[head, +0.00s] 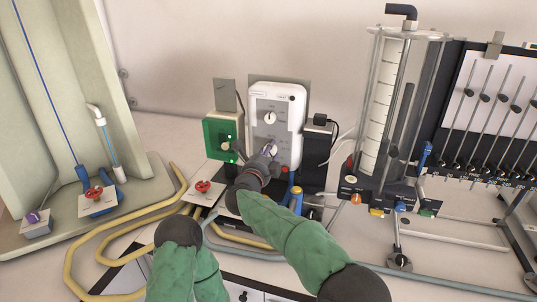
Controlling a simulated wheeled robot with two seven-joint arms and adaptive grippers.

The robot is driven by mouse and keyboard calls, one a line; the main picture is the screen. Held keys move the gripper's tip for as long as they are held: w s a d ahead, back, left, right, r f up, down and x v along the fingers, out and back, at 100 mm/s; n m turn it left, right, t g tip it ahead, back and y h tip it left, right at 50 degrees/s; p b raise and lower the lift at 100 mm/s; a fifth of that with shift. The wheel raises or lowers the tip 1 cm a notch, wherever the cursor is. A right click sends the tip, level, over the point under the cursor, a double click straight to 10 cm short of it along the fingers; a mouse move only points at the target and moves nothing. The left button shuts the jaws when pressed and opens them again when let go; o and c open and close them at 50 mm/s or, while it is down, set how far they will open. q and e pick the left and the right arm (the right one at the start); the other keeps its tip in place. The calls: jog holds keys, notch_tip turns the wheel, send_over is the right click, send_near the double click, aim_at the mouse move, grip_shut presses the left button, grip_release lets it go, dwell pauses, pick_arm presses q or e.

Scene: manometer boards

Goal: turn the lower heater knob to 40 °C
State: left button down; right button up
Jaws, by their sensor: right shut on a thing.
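The white heater unit (288,101) stands upright on the bench at the middle of the head view. Its upper knob (269,118) is a round white dial with a dark mark, uncovered. The lower heater knob (271,147) is partly hidden behind my right gripper (267,157). The right gripper reaches up from below and is shut on the lower knob. The scale around this knob is too small and too covered to read. My left arm shows only as a green sleeve at the bottom; its gripper is not in view.
A green-lit box (221,139) stands close left of the heater, and a black box (317,151) close right. A red valve handle (203,186) and yellow hoses (84,232) lie left. A glass column (387,105) and a manometer board (490,104) stand right.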

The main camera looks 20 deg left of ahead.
jog(key=o, duration=1.1)
jog(key=shift+w+d, duration=0.1)
jog(key=shift+o, duration=0.2)
jog(key=s, duration=1.2)
jog(key=shift+a, duration=0.25)
